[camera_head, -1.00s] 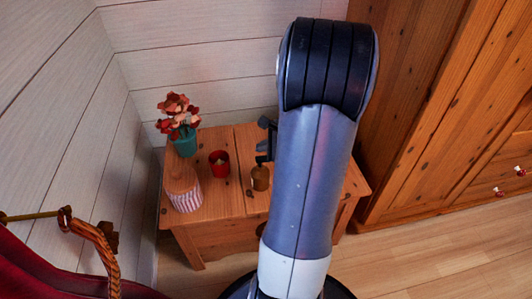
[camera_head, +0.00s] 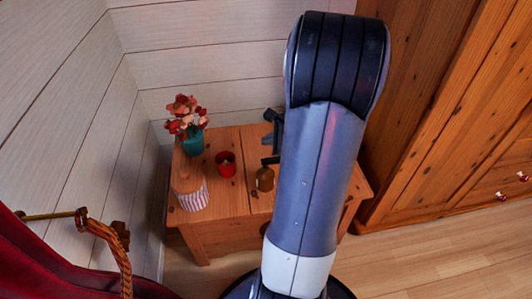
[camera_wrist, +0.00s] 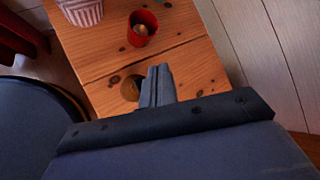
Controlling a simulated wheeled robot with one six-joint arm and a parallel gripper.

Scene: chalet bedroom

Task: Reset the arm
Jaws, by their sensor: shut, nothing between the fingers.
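My gripper (camera_wrist: 158,84) is shut and empty in the wrist view, its fingertips together above the wooden cabinet top (camera_wrist: 90,50). A small brown bottle (camera_wrist: 130,90) lies partly hidden behind the fingers there. In the head view my arm covers the right part of the cabinet (camera_head: 228,200). A dark part of my gripper (camera_head: 272,140) shows at the arm's left side, just above and behind the brown bottle (camera_head: 265,179); its fingertips are hard to make out there.
White plank walls rise behind. A wooden wardrobe (camera_head: 440,120) stands right. Floor (camera_head: 430,240) is clear at lower right.

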